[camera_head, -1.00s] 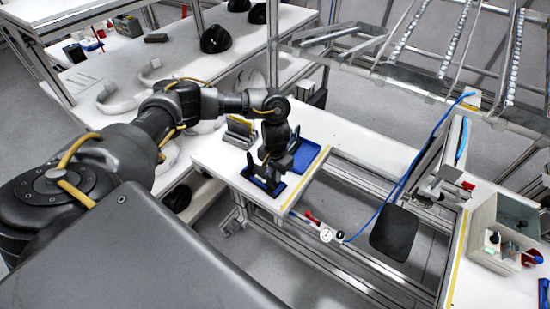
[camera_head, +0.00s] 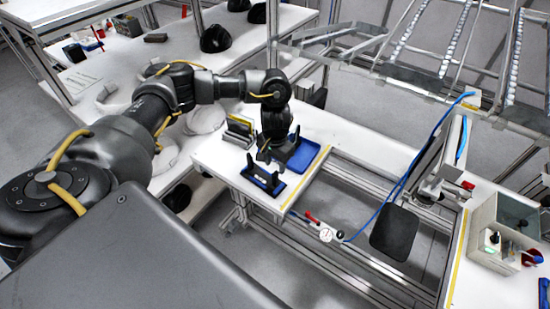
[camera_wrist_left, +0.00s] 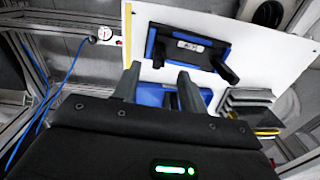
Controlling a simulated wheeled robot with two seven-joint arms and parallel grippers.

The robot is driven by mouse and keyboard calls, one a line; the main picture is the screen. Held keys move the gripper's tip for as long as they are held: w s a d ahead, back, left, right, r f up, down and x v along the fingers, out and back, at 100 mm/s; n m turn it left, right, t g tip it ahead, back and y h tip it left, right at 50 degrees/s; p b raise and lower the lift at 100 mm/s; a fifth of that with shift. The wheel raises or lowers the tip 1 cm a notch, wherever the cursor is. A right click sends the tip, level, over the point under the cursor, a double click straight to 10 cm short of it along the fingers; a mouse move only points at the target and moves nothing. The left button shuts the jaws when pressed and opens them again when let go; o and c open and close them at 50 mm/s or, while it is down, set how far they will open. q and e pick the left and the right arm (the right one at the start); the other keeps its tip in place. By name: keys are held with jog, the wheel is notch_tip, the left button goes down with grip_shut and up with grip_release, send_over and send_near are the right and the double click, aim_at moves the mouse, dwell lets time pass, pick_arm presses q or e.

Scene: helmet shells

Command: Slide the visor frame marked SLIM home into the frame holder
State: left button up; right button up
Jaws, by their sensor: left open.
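The frame holder (camera_head: 262,180), a black and blue fixture, sits near the front edge of the white bench. In the left wrist view, it (camera_wrist_left: 229,72) has black end posts and a dark panel with blue edges and a small white label (camera_wrist_left: 190,46). The label is too small to read, so I cannot tell if this panel is the SLIM visor frame or how deep it sits. My left gripper (camera_head: 277,158) is above and just behind the holder. In the wrist view its two fingers (camera_wrist_left: 158,78) are apart with nothing between them. My right gripper is out of view.
A blue tray (camera_head: 312,150) lies right of the holder. A rack of several dark upright plates (camera_head: 239,130) stands behind it to the left. A dial gauge (camera_head: 326,235) sits beyond the bench edge. A grey box (camera_head: 504,228) stands far right.

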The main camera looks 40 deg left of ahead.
pick_arm(q)
notch_tip(320, 180, up, 5)
jog(key=shift+r, duration=0.1)
jog(key=shift+d, duration=0.1)
dwell(0.7)
